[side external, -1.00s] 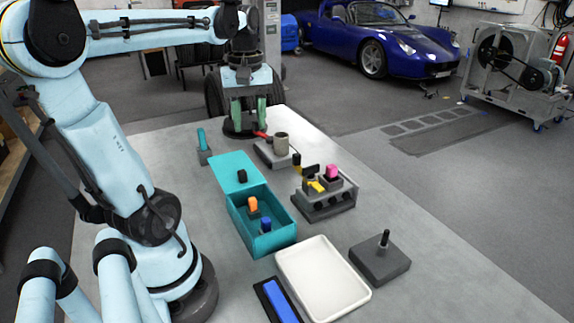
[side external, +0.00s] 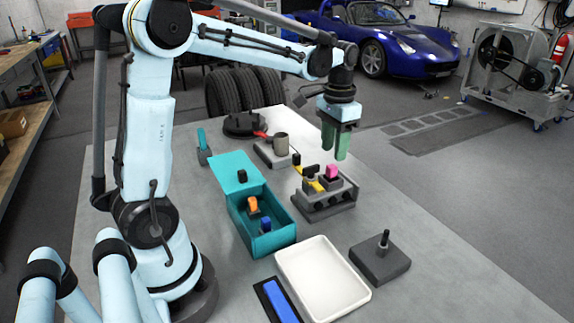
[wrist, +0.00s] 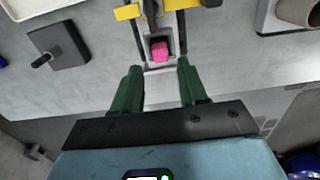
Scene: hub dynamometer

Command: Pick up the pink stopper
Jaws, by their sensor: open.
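The pink stopper (side external: 332,171) sits in a small grey socket on the grey rack (side external: 322,207) with dark knobs along its front. In the wrist view the pink stopper (wrist: 160,51) lies just beyond the fingertips, roughly centred between them. My gripper (side external: 334,150) has green fingers pointing down, above and slightly behind the stopper. In the wrist view my gripper (wrist: 159,70) is open, with nothing between the fingers.
Yellow-and-black pieces (side external: 313,185) stand beside the stopper. A teal box (side external: 268,245), a white tray (side external: 322,280), a dark block with a peg (side external: 380,265) and a grey cup (side external: 281,143) are nearby. The right side of the table is clear.

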